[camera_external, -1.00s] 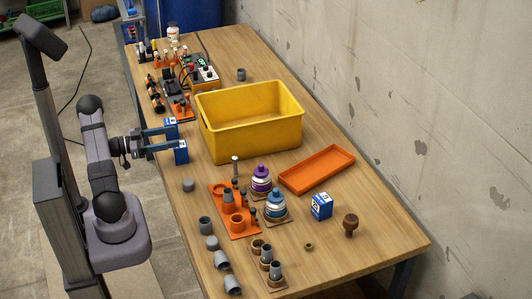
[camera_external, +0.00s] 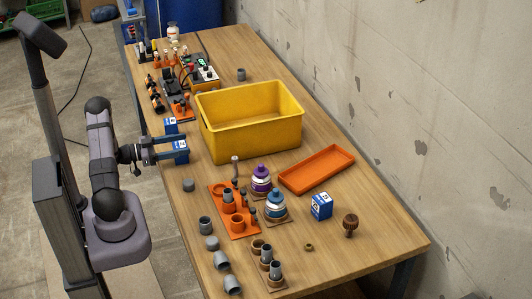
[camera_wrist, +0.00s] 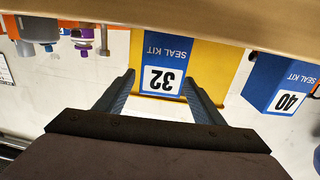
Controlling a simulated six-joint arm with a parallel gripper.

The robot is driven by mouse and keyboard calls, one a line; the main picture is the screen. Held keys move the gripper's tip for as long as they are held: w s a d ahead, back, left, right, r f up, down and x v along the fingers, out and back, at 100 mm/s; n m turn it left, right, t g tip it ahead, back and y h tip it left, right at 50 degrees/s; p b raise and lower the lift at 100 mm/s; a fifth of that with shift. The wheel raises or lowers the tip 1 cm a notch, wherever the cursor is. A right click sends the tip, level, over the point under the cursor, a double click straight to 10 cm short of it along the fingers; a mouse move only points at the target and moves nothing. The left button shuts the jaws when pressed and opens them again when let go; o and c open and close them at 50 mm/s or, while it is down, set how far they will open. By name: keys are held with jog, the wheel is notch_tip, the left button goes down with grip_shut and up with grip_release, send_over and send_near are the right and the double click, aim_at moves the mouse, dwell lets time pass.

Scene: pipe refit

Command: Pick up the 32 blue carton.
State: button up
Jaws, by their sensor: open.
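The blue carton labelled 32 (camera_wrist: 166,75) stands straight ahead in the wrist view, its label upside down in the picture. My gripper (camera_wrist: 158,84) is open, with one finger at each side of this carton's lower picture edge; I cannot tell whether the fingers touch it. In the external view, the carton (camera_external: 181,157) is at the table's left edge, partly hidden by my gripper (camera_external: 180,145). A second blue carton, labelled 40 (camera_wrist: 283,84), stands to the right in the wrist view. It also shows behind the gripper in the external view (camera_external: 171,126).
A large yellow bin (camera_external: 208,139) stands just beyond the cartons. Another blue and white carton (camera_external: 321,206) stands near an orange tray (camera_external: 316,169) at the right. An orange fixture (camera_external: 238,224) and several grey pipe pieces occupy the near end.

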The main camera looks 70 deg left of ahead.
jog(key=shift+w+d+f+p, duration=0.1)
jog(key=shift+w+p, duration=0.1)
jog(key=shift+w, duration=0.8)
jog(key=shift+w+d+f+p, duration=0.1)
jog(key=shift+w+p, duration=0.05)
jog(key=shift+w, duration=0.85)
jog(key=c, duration=1.1)
jog(key=shift+r, duration=0.1)
jog(key=shift+r, duration=5)
